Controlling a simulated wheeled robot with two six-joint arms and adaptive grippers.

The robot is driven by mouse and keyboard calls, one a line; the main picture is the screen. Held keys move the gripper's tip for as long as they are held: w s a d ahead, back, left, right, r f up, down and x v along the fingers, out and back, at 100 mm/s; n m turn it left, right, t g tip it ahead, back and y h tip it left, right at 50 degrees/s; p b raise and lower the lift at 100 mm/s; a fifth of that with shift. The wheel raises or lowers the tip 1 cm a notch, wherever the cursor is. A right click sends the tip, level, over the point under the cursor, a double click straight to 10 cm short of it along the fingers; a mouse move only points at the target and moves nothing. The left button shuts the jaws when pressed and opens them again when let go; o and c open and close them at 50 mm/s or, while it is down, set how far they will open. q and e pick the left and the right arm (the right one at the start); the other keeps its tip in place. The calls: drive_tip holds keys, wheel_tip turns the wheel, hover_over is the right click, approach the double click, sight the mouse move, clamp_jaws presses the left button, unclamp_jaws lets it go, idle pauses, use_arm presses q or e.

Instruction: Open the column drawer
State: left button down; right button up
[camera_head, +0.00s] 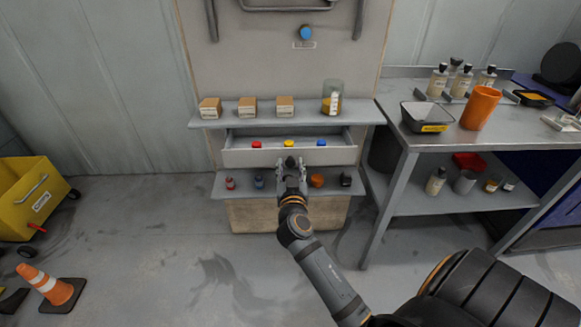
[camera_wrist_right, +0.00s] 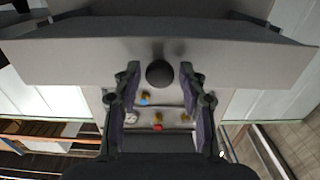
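The column drawer (camera_head: 262,157) is a grey tray under the upper shelf of the column. It stands partly out, with its inside and side walls showing in the head view. Red, yellow and blue pieces show just above its front edge. Its front panel (camera_wrist_right: 60,62) spans the right wrist view, with a round black knob (camera_wrist_right: 159,73) at its middle. My right gripper (camera_head: 291,177) is at the drawer front. Its fingers (camera_wrist_right: 159,88) are open on both sides of the knob, with a gap on each side. My left gripper is not in view.
The upper shelf (camera_head: 365,113) holds small boxes and a jar. The lower shelf (camera_head: 270,194) holds small jars beneath the drawer. A metal bench (camera_head: 460,137) stands at right. A yellow cart (camera_head: 30,200) and a traffic cone (camera_head: 48,286) are at left. Floor before the column is clear.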

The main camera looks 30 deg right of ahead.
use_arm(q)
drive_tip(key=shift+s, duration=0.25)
use_arm(e)
drive_tip(key=shift+o, duration=0.3)
drive_tip(key=shift+r, duration=0.1)
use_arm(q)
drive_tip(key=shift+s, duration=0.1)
use_arm(e)
wheel_tip(320, 180, up, 10)
